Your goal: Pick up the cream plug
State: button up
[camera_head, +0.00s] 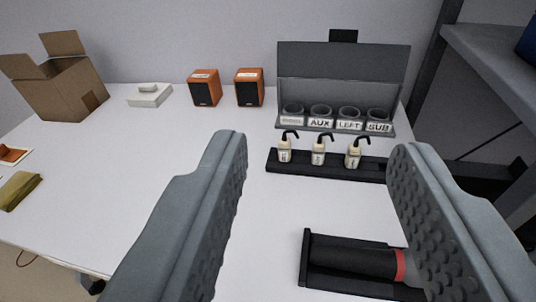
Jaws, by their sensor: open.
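Three cream plugs stand upright in a row in a black rack (330,175), each with a black cable curling from its top and a small label too small to read. They are the left cream plug (285,153), the middle cream plug (317,156) and the right cream plug (353,156). My gripper (315,150) is open and empty. Its two grey textured fingers frame the rack, with the plugs seen between them and farther off.
Behind the rack stands a grey panel (343,62) with several labelled round sockets, some reading AUX, LEFT and SUB. A black tray (305,262) holds a dark cylinder with a red band (400,265). Two orange speakers (204,88) (249,87), a white device (150,95) and a cardboard box (58,85) stand behind.

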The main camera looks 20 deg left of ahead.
jog(key=w+a+f+g, duration=0.1)
jog(key=w+a+f, duration=0.2)
jog(key=w+f, duration=0.5)
jog(key=g+h, duration=0.1)
jog(key=g, duration=0.1)
send_near(283, 148)
jog(key=x, duration=0.4)
jog(key=shift+w+a, duration=0.15)
jog(key=shift+w, duration=0.15)
jog(key=shift+x, duration=2.6)
jog(key=shift+f, duration=0.1)
jog(key=shift+s, duration=0.1)
grip_shut()
